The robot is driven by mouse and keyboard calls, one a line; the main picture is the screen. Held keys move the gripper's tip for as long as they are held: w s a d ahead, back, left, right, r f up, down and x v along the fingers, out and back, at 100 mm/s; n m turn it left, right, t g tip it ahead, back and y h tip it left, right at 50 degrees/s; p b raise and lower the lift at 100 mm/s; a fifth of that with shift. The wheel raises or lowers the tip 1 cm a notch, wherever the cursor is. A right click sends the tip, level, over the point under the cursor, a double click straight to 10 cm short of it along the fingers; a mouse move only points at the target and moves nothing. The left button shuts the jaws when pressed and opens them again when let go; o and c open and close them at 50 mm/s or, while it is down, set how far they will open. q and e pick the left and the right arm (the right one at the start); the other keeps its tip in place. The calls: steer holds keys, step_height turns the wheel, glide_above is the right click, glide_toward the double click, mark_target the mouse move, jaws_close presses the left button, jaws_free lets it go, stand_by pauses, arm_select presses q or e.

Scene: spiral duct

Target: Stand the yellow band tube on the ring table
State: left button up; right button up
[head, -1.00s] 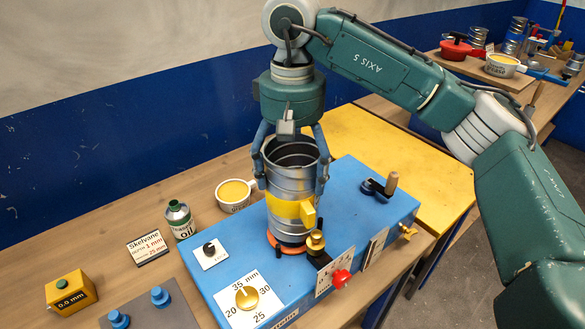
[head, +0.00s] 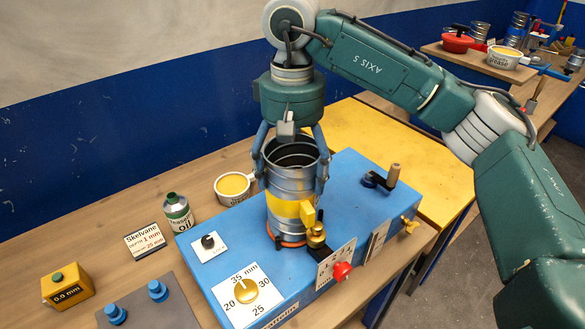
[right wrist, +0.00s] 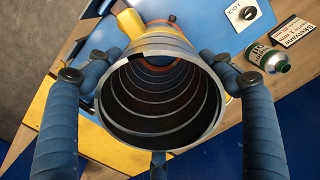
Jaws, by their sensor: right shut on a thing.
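The yellow band tube (head: 290,190) is a ribbed grey metal duct, upright with its open end up. Its yellow band (head: 286,207) and yellow tab are near its lower end. The orange ring table (head: 287,241) shows as a rim at the tube's foot on the blue machine; I cannot tell whether the tube rests on it fully. My right gripper (head: 291,170) is above the tube, its blue fingers shut around the upper part. In the right wrist view I look down into the open tube (right wrist: 160,95), with fingers around its rim. My left gripper is out of view.
The blue machine (head: 350,200) carries a brass knob (head: 316,235) close beside the tube, a crank (head: 385,178), a dial plate (head: 247,292) and a red knob. An oil can (head: 177,213) and a grease cup (head: 235,188) stand left of it.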

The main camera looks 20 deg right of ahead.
steer(key=shift+f, duration=0.4)
steer(key=o, duration=1.9)
step_height(320, 180, up, 12)
steer(key=shift+r, duration=0.1)
